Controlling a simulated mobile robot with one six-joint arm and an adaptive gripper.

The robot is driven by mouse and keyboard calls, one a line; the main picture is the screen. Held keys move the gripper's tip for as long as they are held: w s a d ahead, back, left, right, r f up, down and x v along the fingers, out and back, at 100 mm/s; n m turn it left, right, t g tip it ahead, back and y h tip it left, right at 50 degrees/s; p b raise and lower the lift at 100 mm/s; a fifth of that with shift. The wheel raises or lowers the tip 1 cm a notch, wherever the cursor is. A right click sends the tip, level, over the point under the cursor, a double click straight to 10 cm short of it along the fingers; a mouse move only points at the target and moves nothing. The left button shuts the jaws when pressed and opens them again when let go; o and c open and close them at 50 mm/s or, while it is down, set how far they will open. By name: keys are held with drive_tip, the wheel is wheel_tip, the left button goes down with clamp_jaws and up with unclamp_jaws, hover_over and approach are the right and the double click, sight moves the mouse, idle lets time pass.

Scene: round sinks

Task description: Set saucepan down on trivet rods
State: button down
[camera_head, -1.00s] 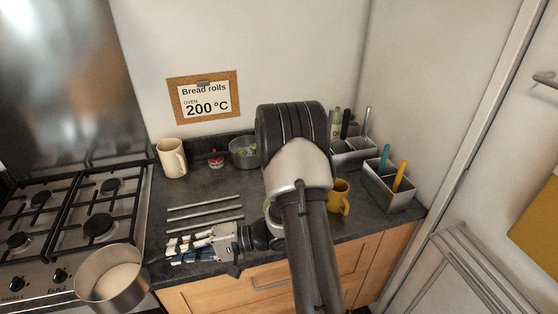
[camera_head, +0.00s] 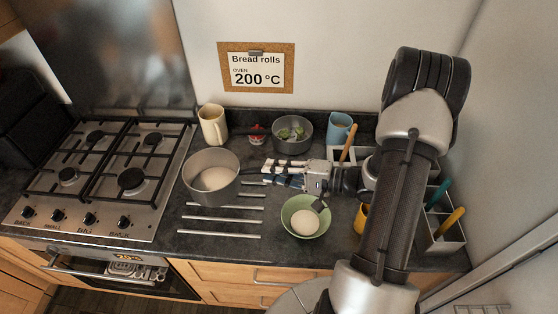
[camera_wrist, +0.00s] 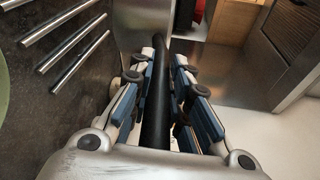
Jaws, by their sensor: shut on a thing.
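The grey saucepan (camera_head: 210,178), with a pale inside, is upright behind the trivet rods (camera_head: 220,220) in the head view, overlapping the left part of the rearmost ones. Whether it hangs above the counter or touches it is hard to tell. My gripper (camera_head: 276,173) is to its right, shut on its handle. In the wrist view, the black handle (camera_wrist: 157,110) runs between the jaws of my gripper (camera_wrist: 160,70) toward the pan's metal wall (camera_wrist: 128,25). The rods (camera_wrist: 70,45) also show at upper left there, beside the handle.
A green bowl (camera_head: 293,220) stands right of the rods. The hob (camera_head: 105,180) is at left.

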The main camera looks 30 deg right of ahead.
drive_tip(key=shift+s+d+r, duration=0.15)
drive_tip(key=shift+s+d, duration=0.15)
drive_tip(key=shift+s, duration=0.05)
wheel_tip(320, 180, down, 7)
drive_tip(key=b, duration=0.8)
drive_tip(key=shift+f+b, duration=0.7)
drive_tip(key=shift+f, duration=0.6)
idle(0.4)
